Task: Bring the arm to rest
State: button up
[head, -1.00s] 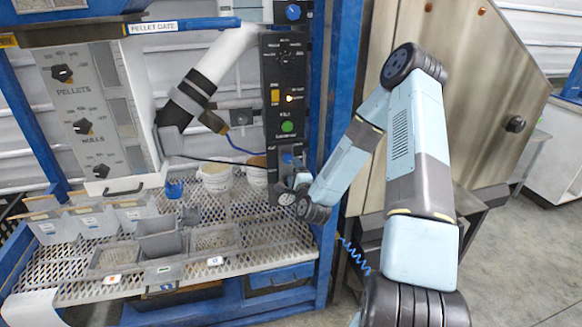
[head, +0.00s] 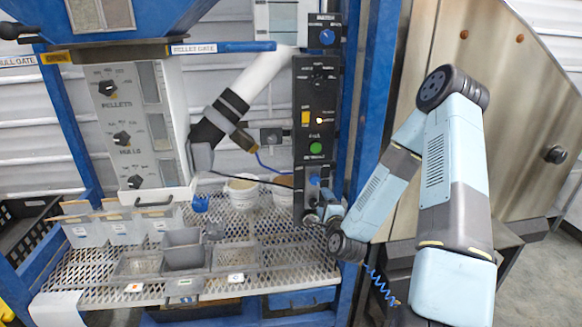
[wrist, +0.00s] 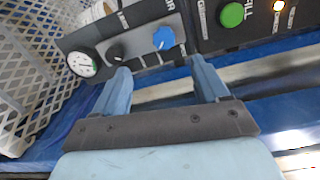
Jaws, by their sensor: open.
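My gripper (wrist: 162,80) is open and empty in the wrist view, its two blue fingers spread apart. It is close to the lower part of the dark control panel, with a blue knob (wrist: 164,38), a black knob (wrist: 116,52) and a round gauge (wrist: 82,64) just beyond the fingertips. No contact with the panel can be made out. In the head view my arm (head: 440,170) folds down from the right, and its end is at the panel's bottom, where my own wrist partly hides the fingers. The control panel (head: 316,95) carries a green button (head: 316,148).
A blue frame post (head: 375,90) stands between the panel and a steel hopper (head: 510,110). Left of the panel are a mesh shelf (head: 270,262) with grey bins (head: 185,258), white buckets (head: 241,190) and a white pipe (head: 262,75). A blue coiled hose (head: 381,286) hangs below my wrist.

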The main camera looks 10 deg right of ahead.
jog(key=s+a+r+n+g, duration=0.1)
jog(key=s+r+n+g, duration=0.25)
jog(key=r+n, duration=0.45)
jog(key=s+r+n+g, duration=0.2)
jog(key=r+n+g, duration=0.3)
jog(key=r, duration=0.4)
jog(key=s+r+n+g, duration=0.1)
jog(key=s+r, duration=0.3)
jog(key=s, duration=0.5)
jog(key=s+r+n+g, duration=0.1)
jog(key=s+r+n, duration=0.2)
jog(key=s, duration=0.6)
jog(key=s+r+n+g, duration=0.1)
jog(key=s+r+n, duration=0.1)
jog(key=s+r, duration=0.5)
jog(key=s, duration=0.3)
jog(key=shift+d+r+h, duration=0.15)
jog(key=shift+d+h, duration=0.15)
jog(key=shift+d, duration=0.1)
jog(key=shift+g, duration=0.25)
